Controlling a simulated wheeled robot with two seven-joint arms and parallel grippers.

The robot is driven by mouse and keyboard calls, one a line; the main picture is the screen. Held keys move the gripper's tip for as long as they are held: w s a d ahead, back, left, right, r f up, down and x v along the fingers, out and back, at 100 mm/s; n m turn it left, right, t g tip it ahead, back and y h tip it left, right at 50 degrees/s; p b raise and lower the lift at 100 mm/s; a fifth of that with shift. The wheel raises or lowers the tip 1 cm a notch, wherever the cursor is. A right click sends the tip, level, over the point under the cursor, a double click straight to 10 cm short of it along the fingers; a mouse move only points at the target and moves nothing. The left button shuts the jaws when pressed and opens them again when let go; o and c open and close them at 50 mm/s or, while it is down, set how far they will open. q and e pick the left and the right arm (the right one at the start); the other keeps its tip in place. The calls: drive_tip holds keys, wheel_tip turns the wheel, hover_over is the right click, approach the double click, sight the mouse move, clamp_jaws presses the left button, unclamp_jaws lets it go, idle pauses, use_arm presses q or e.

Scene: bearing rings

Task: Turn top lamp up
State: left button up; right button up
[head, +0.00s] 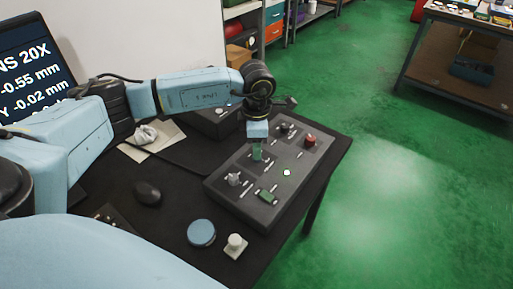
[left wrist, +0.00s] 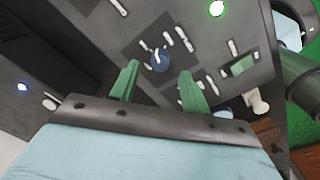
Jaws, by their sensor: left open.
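A dark grey control box (head: 242,204) with knobs and switches lies on the black table. My left gripper (head: 257,153) points down over its middle, with green fingers. In the left wrist view the gripper (left wrist: 160,88) is open and empty, with a round blue knob (left wrist: 160,59) with a pale pointer seen beyond the gap between its fingertips. The head view does not show this knob clearly. A lit white-green lamp (head: 287,173) glows on the box and shows in the left wrist view (left wrist: 216,8). I cannot tell which control belongs to the top lamp. My right gripper is not in view.
The box also bears a grey knob (head: 234,179), a red knob (head: 310,140), a dark knob (head: 286,128) and a green rocker (head: 267,196). A blue disc (head: 201,232), a pale knob-like piece (head: 236,246) and a black mouse (head: 147,193) lie on the table.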

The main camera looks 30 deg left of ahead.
use_arm(q)
wheel_tip(320, 180, up, 10)
drive_tip(key=p, duration=0.1)
drive_tip(key=shift+s, duration=0.15)
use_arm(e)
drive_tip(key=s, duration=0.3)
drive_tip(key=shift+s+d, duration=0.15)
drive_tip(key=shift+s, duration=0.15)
